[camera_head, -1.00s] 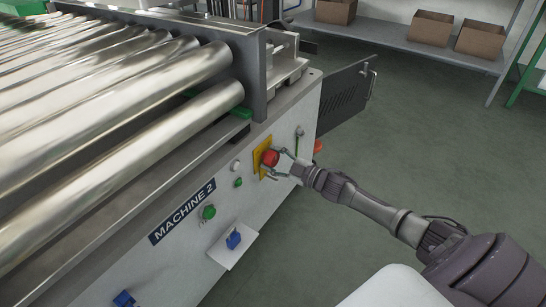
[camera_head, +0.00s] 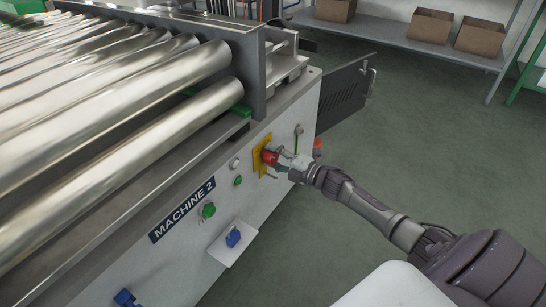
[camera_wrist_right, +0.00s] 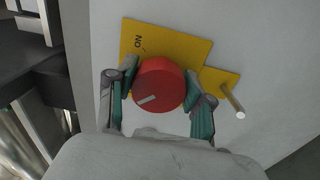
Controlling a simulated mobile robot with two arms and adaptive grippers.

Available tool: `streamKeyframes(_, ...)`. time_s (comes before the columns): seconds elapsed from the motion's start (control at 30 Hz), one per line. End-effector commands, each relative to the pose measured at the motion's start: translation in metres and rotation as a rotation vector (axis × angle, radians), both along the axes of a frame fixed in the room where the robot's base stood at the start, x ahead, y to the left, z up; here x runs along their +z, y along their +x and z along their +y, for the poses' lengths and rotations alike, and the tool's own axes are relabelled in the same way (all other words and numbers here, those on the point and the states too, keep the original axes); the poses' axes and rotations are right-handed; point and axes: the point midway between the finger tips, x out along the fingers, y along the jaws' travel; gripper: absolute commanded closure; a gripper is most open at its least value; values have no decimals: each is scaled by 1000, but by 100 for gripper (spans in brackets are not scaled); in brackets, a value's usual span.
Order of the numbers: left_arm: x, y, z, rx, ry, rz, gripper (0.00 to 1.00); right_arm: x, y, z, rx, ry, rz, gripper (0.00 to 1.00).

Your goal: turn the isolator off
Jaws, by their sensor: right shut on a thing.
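The isolator is a red round knob (camera_head: 270,157) on a yellow plate (camera_head: 258,154) on the white side panel of the machine. In the right wrist view the red knob (camera_wrist_right: 160,84) carries a pale line pointer, which lies slanted low on its face. The word ON is on the yellow plate (camera_wrist_right: 190,49) above it, near the upper left. My right gripper (camera_head: 279,160) is shut on the knob, with one finger on each side of it in the right wrist view (camera_wrist_right: 160,92). My left gripper is not in view.
A metal pin (camera_wrist_right: 233,103) sticks out from the plate to the right of the knob. Green buttons (camera_head: 208,210) and a blue switch (camera_head: 233,238) are on the panel to the left. An open dark door (camera_head: 345,92) stands beyond. Open floor lies to the right.

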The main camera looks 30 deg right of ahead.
Motion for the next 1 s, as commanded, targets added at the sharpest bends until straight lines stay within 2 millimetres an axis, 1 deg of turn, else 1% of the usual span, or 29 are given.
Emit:
streamKeyframes(0.23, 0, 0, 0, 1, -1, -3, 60, -1, -1, 1, 2, -52, -20, 83)
streamKeyframes(0.67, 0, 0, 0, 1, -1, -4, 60, -2, -1, 1, 2, -63, -23, 83)
streamKeyframes(0.7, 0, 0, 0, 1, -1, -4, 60, -2, -1, 1, 2, -63, -23, 47)
streamKeyframes(0.83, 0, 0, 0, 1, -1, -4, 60, -1, -1, 1, 2, -62, -23, 25)
streamKeyframes(0.87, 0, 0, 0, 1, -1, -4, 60, -1, -1, 1, 2, -62, -23, 23)
streamKeyframes(1.0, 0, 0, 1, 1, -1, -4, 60, -1, 0, 0, 1, -61, -23, 23)
